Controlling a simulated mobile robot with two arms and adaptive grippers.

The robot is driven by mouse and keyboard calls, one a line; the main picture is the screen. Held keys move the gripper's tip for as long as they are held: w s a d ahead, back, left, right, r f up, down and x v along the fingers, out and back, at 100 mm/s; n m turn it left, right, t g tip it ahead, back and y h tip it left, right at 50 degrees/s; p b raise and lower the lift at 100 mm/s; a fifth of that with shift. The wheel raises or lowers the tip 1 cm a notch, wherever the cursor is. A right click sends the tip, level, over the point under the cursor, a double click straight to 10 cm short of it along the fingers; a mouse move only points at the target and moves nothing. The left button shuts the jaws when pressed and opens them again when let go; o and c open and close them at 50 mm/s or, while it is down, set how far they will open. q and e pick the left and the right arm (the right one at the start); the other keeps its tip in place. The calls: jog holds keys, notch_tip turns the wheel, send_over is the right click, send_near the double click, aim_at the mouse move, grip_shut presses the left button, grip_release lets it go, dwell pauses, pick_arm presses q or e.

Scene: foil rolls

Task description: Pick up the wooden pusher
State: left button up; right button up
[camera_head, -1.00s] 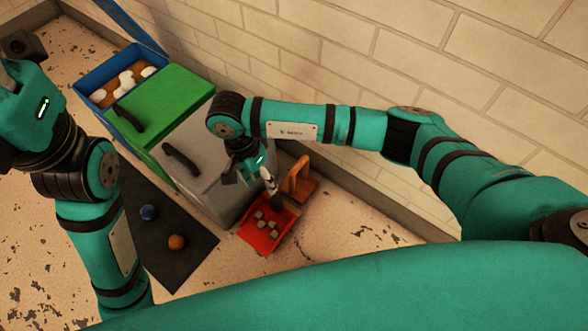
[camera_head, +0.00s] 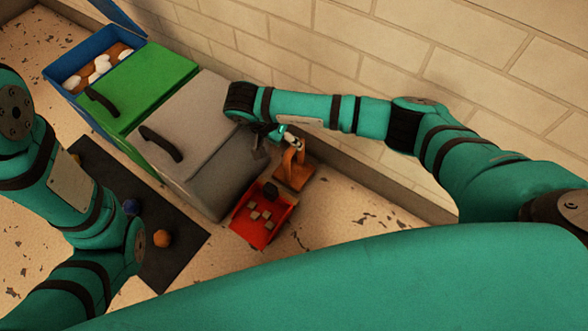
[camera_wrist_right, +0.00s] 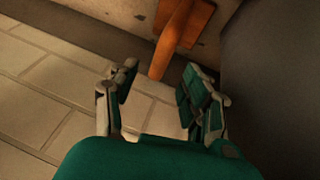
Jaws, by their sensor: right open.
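The wooden pusher (camera_head: 294,172) is an orange-brown piece with a flat base and an upright handle. It stands on the floor between the grey bin and the wall, just behind the red dustpan-like tray. My right gripper (camera_head: 290,138) is at the pusher's upper end, partly blending with it in the head view. In the right wrist view the pusher (camera_wrist_right: 178,38) shows at the top, and its handle end lies between and just beyond the open, empty fingers of my right gripper (camera_wrist_right: 158,95). My left gripper is out of view; only its arm shows.
The red tray (camera_head: 247,231) holds several small grey blocks. Grey (camera_head: 190,110), green (camera_head: 150,65) and blue (camera_head: 65,70) bins line the wall; the blue one is open. A dark mat (camera_head: 185,245) bears an orange ball (camera_head: 162,238) and a blue ball (camera_head: 131,207).

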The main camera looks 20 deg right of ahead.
aim_at(292, 147)
jog(key=shift+s+a+b+x, duration=0.1)
jog(key=shift+s+b+x, duration=0.05)
jog(key=shift+b+x, duration=1.15)
jog(key=shift+s+a+b+x, duration=0.1)
jog(key=shift+a+b+x, duration=0.05)
jog(key=shift+b+x, duration=1.15)
jog(key=shift+f, duration=0.15)
grip_shut()
